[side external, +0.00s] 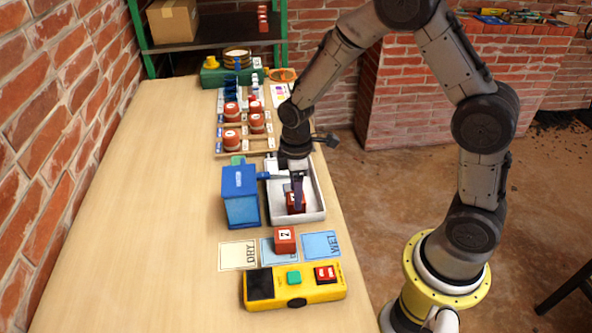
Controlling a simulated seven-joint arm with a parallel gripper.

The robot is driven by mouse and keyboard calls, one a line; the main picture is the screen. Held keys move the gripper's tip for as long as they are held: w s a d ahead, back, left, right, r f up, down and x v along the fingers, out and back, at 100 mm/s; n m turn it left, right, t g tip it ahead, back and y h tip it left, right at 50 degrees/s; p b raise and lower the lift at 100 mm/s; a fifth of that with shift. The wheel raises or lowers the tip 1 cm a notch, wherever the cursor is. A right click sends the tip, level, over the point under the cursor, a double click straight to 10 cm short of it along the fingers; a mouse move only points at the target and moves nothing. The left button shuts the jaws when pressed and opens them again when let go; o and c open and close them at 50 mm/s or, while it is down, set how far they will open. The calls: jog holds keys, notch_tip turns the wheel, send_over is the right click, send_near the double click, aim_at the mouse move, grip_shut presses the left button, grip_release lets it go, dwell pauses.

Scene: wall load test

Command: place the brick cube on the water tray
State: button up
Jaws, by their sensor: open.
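The white water tray (317,200) stands near the right edge of the table. A small red brick cube (296,207) sits inside it, toward the front end. My gripper (297,190) points down into the tray and is open. Its dark fingers overlap the upper part of this cube, so I cannot tell if they straddle or touch it. A second red brick cube (284,241), with a white label marked with a dark character, rests on the middle card in front of the tray, clear of my gripper.
A blue box (240,197) stands left of the tray. Cards marked DRY (236,256) and WET (321,245) lie in front, before a yellow device (307,290) with green and red buttons. Behind stands a rack (218,133) with several red pots. The table's left side is clear.

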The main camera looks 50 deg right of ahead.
jog(key=s+r+m+t, duration=0.15)
jog(key=s+r, duration=0.25)
jog(key=r, duration=0.6)
jog(key=s+r+m+t, duration=0.1)
jog(key=s+r+m, duration=0.3)
jog(key=r, duration=0.5)
jog(key=s+d+r+m+t, duration=0.1)
jog(key=s+r+m+t, duration=0.1)
jog(key=s, duration=1)
jog(key=shift+r+m+t, duration=0.4)
jog(key=shift+m+t, duration=0.15)
jog(key=shift+m, duration=0.2)
